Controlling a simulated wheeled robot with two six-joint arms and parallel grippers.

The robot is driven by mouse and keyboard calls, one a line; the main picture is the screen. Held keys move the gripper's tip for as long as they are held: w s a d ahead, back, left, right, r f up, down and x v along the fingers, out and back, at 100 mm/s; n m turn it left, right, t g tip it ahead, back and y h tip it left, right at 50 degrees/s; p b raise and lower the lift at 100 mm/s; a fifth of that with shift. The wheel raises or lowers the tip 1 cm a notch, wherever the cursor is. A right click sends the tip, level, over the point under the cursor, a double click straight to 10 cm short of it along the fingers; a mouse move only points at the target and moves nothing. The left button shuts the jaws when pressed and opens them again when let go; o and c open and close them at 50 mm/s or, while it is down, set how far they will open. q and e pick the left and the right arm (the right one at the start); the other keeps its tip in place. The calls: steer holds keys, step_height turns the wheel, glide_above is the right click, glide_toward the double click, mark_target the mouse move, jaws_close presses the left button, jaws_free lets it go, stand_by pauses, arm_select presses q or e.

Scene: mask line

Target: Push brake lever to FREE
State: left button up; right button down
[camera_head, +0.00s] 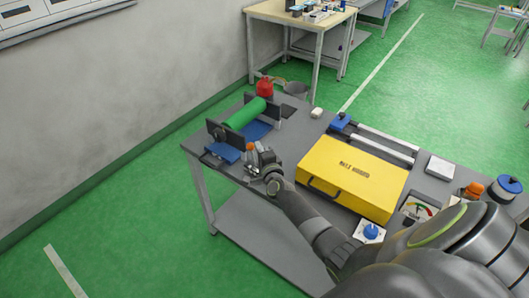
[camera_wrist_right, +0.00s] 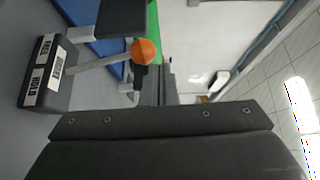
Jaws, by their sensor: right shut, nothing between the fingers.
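The brake lever (camera_wrist_right: 92,64) is a pale rod with an orange ball knob (camera_wrist_right: 143,52), rising from a dark box (camera_wrist_right: 40,88) with white labels. One label seems to read HOLD; the other is too small to read. In the head view the orange knob (camera_head: 250,147) shows at the near end of the green roller (camera_head: 244,114). My right gripper (camera_head: 258,161) is shut and empty, right beside the lever; whether it touches is unclear. In the wrist view its dark body (camera_wrist_right: 160,125) fills the lower part, just below the knob. My left gripper is out of view.
The roller stands in a dark frame with blue plates on the grey table (camera_head: 290,130). A red container (camera_head: 265,87) is behind it. A yellow box (camera_head: 352,178), a blue knob (camera_head: 370,231) and a gauge (camera_head: 416,210) lie to the right, near my right arm.

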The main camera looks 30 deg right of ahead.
mark_target(252, 148)
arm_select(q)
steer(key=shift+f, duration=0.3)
arm_select(e)
steer(key=shift+w+a, duration=0.3)
steer(key=shift+w, duration=0.4)
steer(key=shift+w+a, duration=0.3)
steer(key=shift+w, duration=0.4)
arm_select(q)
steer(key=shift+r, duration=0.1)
arm_select(e)
steer(key=shift+r, duration=0.15)
